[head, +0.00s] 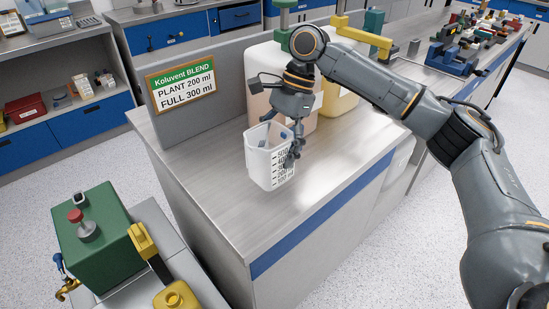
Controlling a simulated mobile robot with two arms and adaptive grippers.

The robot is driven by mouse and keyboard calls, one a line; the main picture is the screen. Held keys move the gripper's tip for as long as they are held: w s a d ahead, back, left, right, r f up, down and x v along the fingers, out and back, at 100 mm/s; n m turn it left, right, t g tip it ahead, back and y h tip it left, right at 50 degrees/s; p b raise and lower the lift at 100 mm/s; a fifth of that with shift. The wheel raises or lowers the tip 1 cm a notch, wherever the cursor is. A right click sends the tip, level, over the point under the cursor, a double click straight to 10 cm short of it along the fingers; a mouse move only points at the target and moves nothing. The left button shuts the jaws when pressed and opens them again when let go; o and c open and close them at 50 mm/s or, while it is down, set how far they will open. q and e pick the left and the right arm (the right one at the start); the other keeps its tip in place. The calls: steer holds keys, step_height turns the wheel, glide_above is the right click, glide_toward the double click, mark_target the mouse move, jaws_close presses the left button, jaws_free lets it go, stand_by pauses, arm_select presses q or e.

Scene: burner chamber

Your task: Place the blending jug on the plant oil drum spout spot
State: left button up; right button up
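The blending jug (263,160), white and translucent with black level marks, is upright at the steel counter, in front of the drums. My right gripper (293,150) reaches down from above and appears shut on the jug's right side; its fingers partly cover that side. I cannot tell whether the jug touches the counter. A pale drum (258,65) with a green top fitting stands behind the gripper. A yellowish drum (340,103) with a yellow tap stands to its right. No label shows which holds plant oil, and my arm hides their spouts. My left gripper is out of view.
A sign (180,87) reads Koluvent BLEND, PLANT 200 ml, FULL 300 ml. The counter's front (225,205) is clear. A green tank (95,235) and a yellow can (176,298) are at lower left. Several coloured items crowd the bench at upper right.

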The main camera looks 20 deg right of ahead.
steer(key=shift+w+f, duration=0.15)
steer(key=shift+f, duration=0.8)
steer(key=shift+w+f, duration=0.15)
steer(key=shift+f, duration=0.8)
steer(key=shift+a+p, duration=0.1)
steer(key=shift+p, duration=0.2)
steer(key=o, duration=1.5)
steer(key=shift+f, duration=0.1)
steer(key=shift+c, duration=0.2)
